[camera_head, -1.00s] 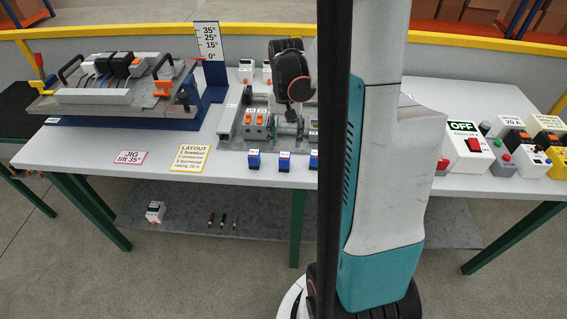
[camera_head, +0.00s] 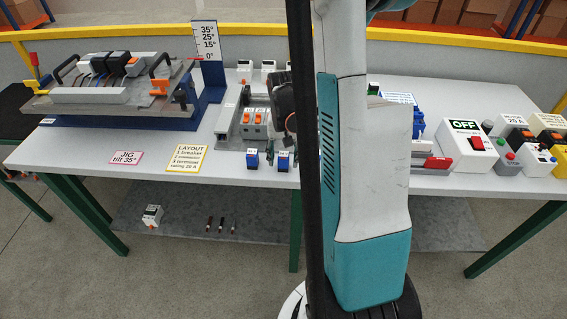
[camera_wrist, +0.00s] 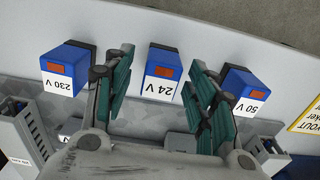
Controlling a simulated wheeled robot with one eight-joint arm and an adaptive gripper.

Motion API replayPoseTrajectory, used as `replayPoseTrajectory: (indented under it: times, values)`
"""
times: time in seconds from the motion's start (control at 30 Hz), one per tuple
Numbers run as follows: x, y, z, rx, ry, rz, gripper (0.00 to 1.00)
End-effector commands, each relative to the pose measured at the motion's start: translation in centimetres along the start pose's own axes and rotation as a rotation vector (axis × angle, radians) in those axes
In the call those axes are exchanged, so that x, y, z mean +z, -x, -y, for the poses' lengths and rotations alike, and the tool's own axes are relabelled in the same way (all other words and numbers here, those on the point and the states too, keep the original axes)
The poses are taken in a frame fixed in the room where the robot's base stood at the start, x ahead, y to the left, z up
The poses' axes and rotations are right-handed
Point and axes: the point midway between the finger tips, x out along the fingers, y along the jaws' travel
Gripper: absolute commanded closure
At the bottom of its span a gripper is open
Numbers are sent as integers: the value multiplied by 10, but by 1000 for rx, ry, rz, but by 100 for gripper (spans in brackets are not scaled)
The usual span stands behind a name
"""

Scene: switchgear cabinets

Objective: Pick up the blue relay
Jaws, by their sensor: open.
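Three blue relays with orange windows and white labels stand in a row in the wrist view: one marked 230 V (camera_wrist: 66,66), one marked 24 V (camera_wrist: 161,72) and one with a less clear label (camera_wrist: 240,90). My gripper (camera_wrist: 160,80) is open, its teal-padded fingers on either side of the 24 V relay, with gaps beside it. No grip shows. In the head view two blue relays (camera_head: 252,160) (camera_head: 284,161) stand near the table's front edge; my arm hides the third.
The tilted jig (camera_head: 110,90) stands at the left of the table (camera_head: 90,145). Terminal blocks (camera_head: 254,122) sit behind the relays. The OFF switch box (camera_head: 467,147) and other devices stand right. Two signs (camera_head: 187,157) lie left of the relays.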

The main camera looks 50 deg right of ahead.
Motion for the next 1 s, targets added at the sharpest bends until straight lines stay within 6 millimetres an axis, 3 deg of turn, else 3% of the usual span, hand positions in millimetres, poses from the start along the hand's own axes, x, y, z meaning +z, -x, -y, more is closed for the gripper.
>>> replayPoseTrajectory:
  times: [0.07,0.3,0.73,0.87,1.0]
  values:
    - [0,1,0,0,0,0,48]
    - [0,1,0,0,0,0,100]
    - [0,7,0,0,0,0,100]
    - [0,20,0,0,0,0,100]
    - [0,47,0,0,0,0,100]
